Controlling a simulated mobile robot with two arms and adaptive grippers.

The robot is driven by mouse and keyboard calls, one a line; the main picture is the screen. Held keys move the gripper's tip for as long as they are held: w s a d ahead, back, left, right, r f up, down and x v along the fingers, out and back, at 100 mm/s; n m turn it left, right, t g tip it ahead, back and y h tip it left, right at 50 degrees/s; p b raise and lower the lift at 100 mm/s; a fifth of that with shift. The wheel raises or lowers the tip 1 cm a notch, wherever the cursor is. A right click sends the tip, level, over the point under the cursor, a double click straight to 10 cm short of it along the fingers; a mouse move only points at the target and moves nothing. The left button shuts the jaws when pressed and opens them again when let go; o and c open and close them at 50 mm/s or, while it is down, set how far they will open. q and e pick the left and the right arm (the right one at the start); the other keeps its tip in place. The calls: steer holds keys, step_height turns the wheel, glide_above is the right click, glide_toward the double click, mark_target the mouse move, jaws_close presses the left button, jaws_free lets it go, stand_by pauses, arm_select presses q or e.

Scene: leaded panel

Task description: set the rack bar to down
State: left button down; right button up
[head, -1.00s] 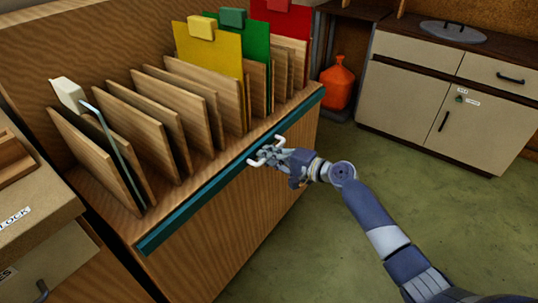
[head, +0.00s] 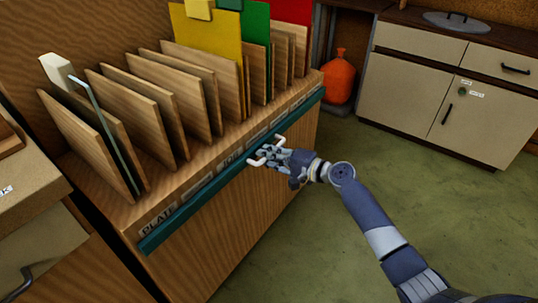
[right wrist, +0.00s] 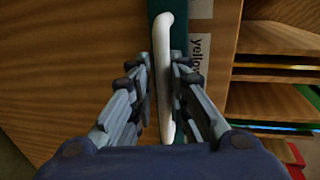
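The rack bar (head: 200,199) is a long teal strip along the front edge of the wooden rack (head: 230,235). It sits below a row of labels, one reading "PLATE" (head: 158,221), which show clear above it. A white handle (head: 257,162) stands out from the bar. My right gripper (head: 270,155) is at this handle. In the right wrist view the fingers (right wrist: 162,95) close in on both sides of the white handle (right wrist: 163,50), with the teal bar (right wrist: 180,40) behind it. My left gripper is not in view.
Several wooden panels (head: 135,110) and yellow (head: 205,35) and green (head: 256,30) sheets stand in the rack. An orange container (head: 340,75) and a cream cabinet (head: 430,90) stand at the back right. The floor (head: 300,245) in front of the rack is clear.

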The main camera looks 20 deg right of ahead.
steer(key=shift+f, duration=0.15)
steer(key=v, duration=1.2)
steer(key=shift+f, duration=0.1)
stand_by(0.3)
